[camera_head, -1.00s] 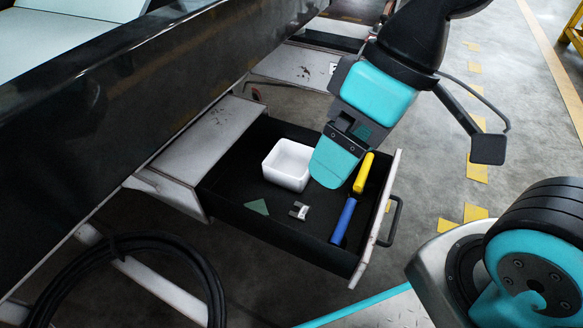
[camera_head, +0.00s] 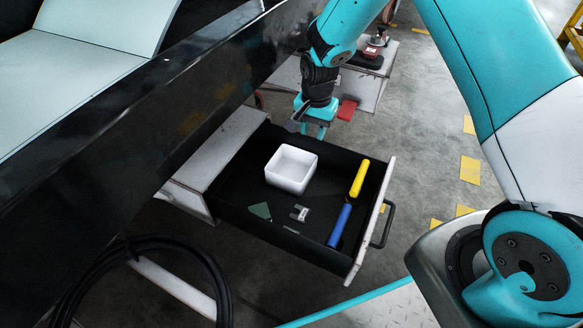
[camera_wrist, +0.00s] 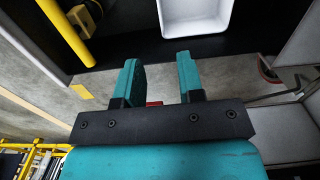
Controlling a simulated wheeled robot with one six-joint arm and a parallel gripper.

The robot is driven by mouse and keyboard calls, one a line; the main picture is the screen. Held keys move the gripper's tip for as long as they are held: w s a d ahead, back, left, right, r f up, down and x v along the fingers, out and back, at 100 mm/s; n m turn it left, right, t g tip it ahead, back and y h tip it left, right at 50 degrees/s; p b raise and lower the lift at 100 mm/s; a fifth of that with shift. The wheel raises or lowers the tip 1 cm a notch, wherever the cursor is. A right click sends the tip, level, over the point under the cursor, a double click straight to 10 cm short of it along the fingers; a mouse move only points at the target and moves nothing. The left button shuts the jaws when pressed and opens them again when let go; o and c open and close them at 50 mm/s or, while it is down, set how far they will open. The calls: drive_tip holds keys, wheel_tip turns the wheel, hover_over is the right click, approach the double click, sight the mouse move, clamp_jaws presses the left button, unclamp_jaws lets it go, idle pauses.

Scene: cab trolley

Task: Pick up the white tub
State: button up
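The white tub (camera_head: 291,168), a square open box, stands upright in the far left part of the open black drawer (camera_head: 228,200). It looks empty. In the wrist view the tub (camera_wrist: 196,20) shows at the top edge, partly cut off. My gripper (camera_head: 314,132) hangs at the far side of the drawer, behind and slightly right of the tub, apart from it. In the wrist view the two teal fingers of my gripper (camera_wrist: 159,75) are spread with nothing held between them. The tub lies beyond the fingertips, mostly toward the right finger.
A yellow cylinder (camera_head: 360,178), a blue cylinder (camera_head: 340,225), a small grey metal part (camera_head: 299,213) and a green piece (camera_head: 261,210) lie in the drawer. A red object (camera_head: 347,109) is beyond my gripper. A dark beam (camera_head: 150,100) runs along the left.

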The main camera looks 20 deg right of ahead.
drive_tip(key=b, duration=0.7)
hover_over(309, 182)
drive_tip(key=w, duration=0.1)
drive_tip(key=f, duration=1.3)
drive_tip(key=shift+d+f, duration=0.1)
drive_tip(key=shift+d, duration=0.3)
drive_tip(key=f+b, duration=0.4)
drive_tip(key=f, duration=0.1)
drive_tip(key=shift+s+a+f+b, duration=0.2)
drive_tip(key=shift+a+b, duration=0.05)
drive_tip(key=shift+b, duration=0.15)
drive_tip(key=shift+r, duration=0.1)
clamp_jaws()
